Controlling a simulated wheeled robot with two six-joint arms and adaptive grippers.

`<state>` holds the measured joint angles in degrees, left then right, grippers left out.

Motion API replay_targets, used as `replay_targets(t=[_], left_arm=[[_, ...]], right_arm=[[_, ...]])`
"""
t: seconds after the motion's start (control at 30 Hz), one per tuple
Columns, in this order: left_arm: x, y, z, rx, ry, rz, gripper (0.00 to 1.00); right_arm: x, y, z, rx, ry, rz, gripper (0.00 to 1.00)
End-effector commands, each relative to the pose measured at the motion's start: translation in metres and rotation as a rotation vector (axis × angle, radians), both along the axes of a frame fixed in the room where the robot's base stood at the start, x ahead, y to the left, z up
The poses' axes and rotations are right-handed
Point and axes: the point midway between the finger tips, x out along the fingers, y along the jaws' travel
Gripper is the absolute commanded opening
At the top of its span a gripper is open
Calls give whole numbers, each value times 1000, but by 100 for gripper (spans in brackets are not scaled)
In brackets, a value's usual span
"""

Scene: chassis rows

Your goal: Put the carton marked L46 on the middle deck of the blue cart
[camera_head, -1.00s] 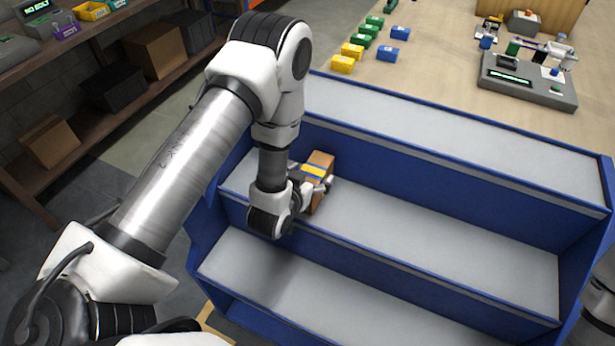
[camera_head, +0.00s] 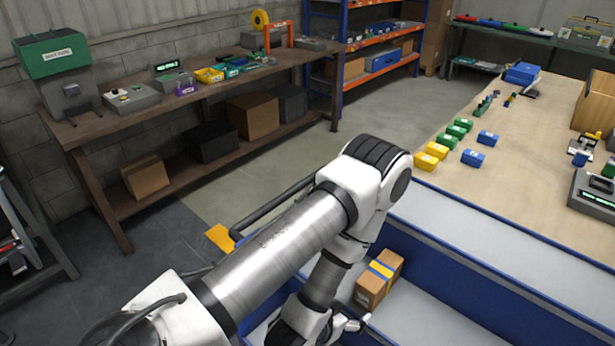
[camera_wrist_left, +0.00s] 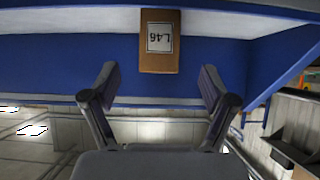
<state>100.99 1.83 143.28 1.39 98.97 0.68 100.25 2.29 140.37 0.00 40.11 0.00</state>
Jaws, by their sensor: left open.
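The carton marked L46 (camera_head: 378,284) is a brown box with a yellow and blue band on top. It rests on the grey middle deck (camera_head: 425,318) of the blue cart (camera_head: 440,268), near the deck's left end. Its L46 label shows upside down on the carton (camera_wrist_left: 160,62) in the left wrist view. My left gripper (camera_head: 352,323) is open and empty just in front of the carton. In the wrist view the spread fingers of the gripper (camera_wrist_left: 160,84) are apart from the carton. My right gripper is out of view.
The cart's top deck (camera_head: 455,218) is bare in view. Behind it is a wooden table (camera_head: 540,130) with several small coloured boxes (camera_head: 430,150). A brown workbench (camera_head: 200,105) with devices stands at the left. Open floor (camera_head: 250,185) lies between.

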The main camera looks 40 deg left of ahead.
Motion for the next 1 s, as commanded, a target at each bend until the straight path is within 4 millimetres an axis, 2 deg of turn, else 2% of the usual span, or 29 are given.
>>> replay_targets(t=[0.1,0.2,0.3,0.4,0.5,0.67,0.73,0.8,1.0], left_arm=[[-38,-2,-50,-17,300,-2,85],[-85,-5,-84,-33,586,-8,85],[-128,-8,-100,-45,814,-14,85],[-154,-9,-104,-52,948,-18,85],[-163,-9,-105,-54,991,-19,85],[-163,-9,-105,-53,991,-18,85],[-163,-9,-111,-54,991,-18,85],[-163,-9,-125,-54,990,-18,85],[-163,-9,-125,-54,990,-18,85]], right_arm=[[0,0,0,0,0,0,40],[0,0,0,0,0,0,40],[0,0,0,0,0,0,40],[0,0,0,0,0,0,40],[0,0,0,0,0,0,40],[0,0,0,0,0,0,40],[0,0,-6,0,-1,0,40],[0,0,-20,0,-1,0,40],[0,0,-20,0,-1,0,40]])
